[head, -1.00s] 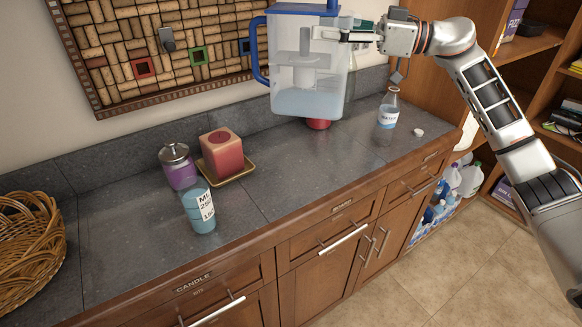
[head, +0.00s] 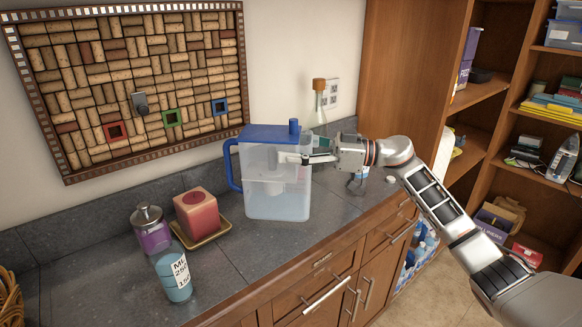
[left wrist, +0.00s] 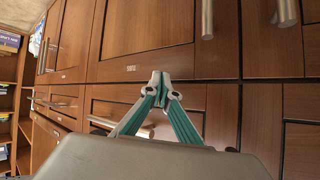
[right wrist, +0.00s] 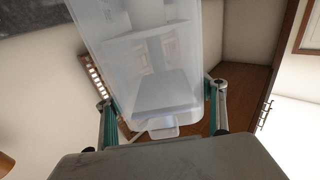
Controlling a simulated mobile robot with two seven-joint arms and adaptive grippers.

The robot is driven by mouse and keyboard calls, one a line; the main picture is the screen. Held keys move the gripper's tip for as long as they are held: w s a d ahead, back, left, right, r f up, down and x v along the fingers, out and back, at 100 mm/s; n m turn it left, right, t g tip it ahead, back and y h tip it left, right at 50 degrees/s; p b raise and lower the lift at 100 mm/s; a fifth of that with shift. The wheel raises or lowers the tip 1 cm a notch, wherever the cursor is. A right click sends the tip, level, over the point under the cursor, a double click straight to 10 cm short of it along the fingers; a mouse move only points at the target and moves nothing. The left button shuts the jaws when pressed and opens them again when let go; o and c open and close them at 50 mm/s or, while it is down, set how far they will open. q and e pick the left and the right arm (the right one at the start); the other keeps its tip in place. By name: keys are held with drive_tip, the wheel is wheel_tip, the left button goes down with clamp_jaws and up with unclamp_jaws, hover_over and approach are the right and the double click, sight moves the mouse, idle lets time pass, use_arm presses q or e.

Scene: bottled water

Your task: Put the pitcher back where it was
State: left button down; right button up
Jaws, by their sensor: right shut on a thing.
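My right gripper (head: 305,158) is shut on the pitcher's right side, near the upper part. In the right wrist view the pitcher (right wrist: 160,60) fills the space between the two fingers. My left gripper (left wrist: 160,78) shows only in the left wrist view, empty with its fingertips together, in front of wooden cabinet doors and drawers.
A small white cap (head: 390,179) lies right.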

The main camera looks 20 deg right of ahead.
drive_tip(key=shift+f, duration=2.5)
drive_tip(key=o, duration=2.1)
drive_tip(key=shift+f, duration=0.2)
drive_tip(key=shift+r, duration=0.1)
drive_tip(key=shift+s+d, duration=0.1)
drive_tip(key=shift+d, duration=0.15)
drive_tip(key=b+v, duration=0.1)
drive_tip(key=v, duration=1)
drive_tip(key=shift+s+d+b, duration=0.15)
drive_tip(key=shift+d+b, duration=0.05)
drive_tip(key=shift+b, duration=0.2)
